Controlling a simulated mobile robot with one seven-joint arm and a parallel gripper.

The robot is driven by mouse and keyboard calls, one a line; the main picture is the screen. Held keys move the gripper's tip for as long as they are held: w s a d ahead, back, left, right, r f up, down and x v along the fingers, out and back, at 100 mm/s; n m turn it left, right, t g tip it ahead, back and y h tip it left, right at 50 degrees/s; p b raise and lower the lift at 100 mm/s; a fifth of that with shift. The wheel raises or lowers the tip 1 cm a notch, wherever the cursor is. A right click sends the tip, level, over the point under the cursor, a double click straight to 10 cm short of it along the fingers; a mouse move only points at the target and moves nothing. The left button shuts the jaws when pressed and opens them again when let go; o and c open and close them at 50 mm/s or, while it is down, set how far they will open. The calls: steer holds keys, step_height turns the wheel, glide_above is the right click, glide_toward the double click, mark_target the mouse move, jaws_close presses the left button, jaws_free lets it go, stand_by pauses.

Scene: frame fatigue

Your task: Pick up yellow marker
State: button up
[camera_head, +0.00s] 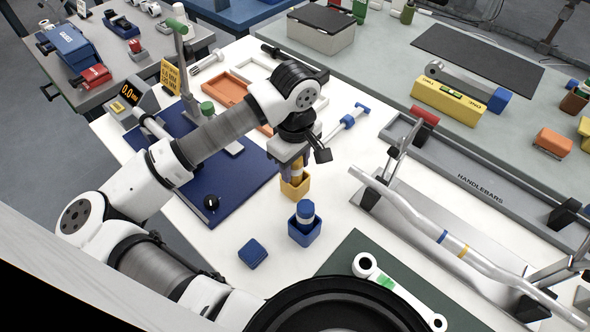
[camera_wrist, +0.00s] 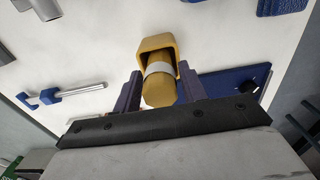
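The yellow marker (camera_wrist: 160,88), with a pale band, stands in a small yellow square holder (camera_head: 295,188) on the white table. In the wrist view its end points toward the camera, and the holder (camera_wrist: 157,43) lies beyond it. My gripper (camera_head: 292,168) is directly above the holder, pointing down. In the wrist view its two purple fingers (camera_wrist: 160,80) stand on either side of the marker, with a narrow gap seeming to show at each side. The gripper looks open around the marker. In the head view the marker is mostly hidden by the gripper.
A blue holder with a blue-capped marker (camera_head: 305,212) stands just in front of the yellow one. A blue square lid (camera_head: 253,253) lies nearby. A dark blue mat (camera_head: 218,190) lies to the left, and a silver handlebar (camera_head: 425,228) on a stand is to the right.

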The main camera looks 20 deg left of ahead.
steer(key=c, duration=0.7)
step_height(320, 180, up, 20)
steer(key=b, duration=0.3)
steer(key=shift+b, duration=0.3)
steer(key=o, duration=0.4)
steer(key=shift+c, duration=0.2)
jaws_close()
